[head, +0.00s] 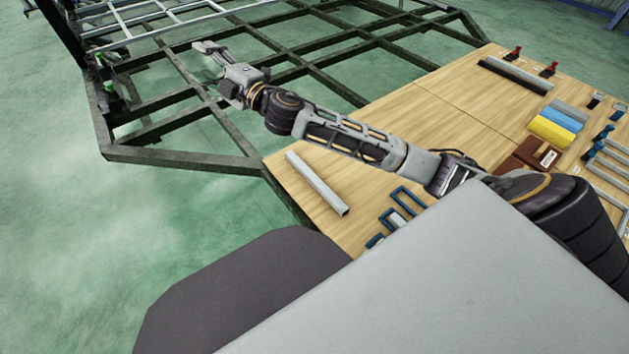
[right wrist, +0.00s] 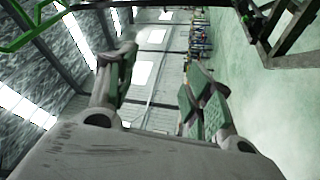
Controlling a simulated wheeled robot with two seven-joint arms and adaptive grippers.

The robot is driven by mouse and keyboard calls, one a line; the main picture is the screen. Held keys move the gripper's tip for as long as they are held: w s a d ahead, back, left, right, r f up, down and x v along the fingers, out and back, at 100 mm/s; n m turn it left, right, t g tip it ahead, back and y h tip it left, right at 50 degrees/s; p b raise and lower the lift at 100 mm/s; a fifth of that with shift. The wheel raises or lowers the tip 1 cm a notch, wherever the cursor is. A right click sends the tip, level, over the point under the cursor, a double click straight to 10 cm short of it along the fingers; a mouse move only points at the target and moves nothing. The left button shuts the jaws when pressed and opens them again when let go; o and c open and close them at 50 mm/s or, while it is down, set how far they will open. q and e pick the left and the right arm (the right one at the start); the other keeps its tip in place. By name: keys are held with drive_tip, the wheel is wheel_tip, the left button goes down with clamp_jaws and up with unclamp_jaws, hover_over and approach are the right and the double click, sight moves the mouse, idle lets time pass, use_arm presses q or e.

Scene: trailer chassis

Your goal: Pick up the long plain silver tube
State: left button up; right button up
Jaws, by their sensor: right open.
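A long plain silver tube (head: 317,184) lies flat on the near left part of the wooden table top, close to its left edge. My right gripper (head: 208,50) is at the end of the outstretched arm, over the dark chassis frame at upper left, far from the tube. Its fingers stand apart and empty in the right wrist view (right wrist: 163,80). The tube does not show in the right wrist view. My left gripper is not in view.
The dark chassis frame (head: 180,157) spans the back and left. The table (head: 400,115) also holds blue-ended brackets (head: 398,208), a yellow block (head: 553,130), a brown case (head: 530,155), and bars with red-handled clamps (head: 548,69) at its far end. The table around the tube is clear.

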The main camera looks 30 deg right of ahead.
drive_tip(key=s+a+f+n+g+y, duration=0.2)
drive_tip(key=a+n+g+y, duration=0.35)
drive_tip(key=n, duration=0.85)
drive_tip(key=s+d+f+n+g+h, duration=0.2)
drive_tip(key=d+f+n+g, duration=0.15)
drive_tip(key=f, duration=0.45)
drive_tip(key=s+d+f+n+g+h, duration=0.1)
drive_tip(key=d+f+n+g+h, duration=0.1)
drive_tip(key=d+f+g, duration=0.45)
drive_tip(key=s+d+f+m+g+h, duration=0.1)
drive_tip(key=s+d+f+h, duration=0.3)
drive_tip(key=d, duration=0.4)
drive_tip(key=s+d+f+m+g+h, duration=0.1)
drive_tip(key=s+d+f+g+h, duration=0.1)
drive_tip(key=s+d+f+h, duration=0.2)
drive_tip(key=d+f+h, duration=0.2)
drive_tip(key=d+f, duration=0.2)
drive_tip(key=shift+f, duration=0.2)
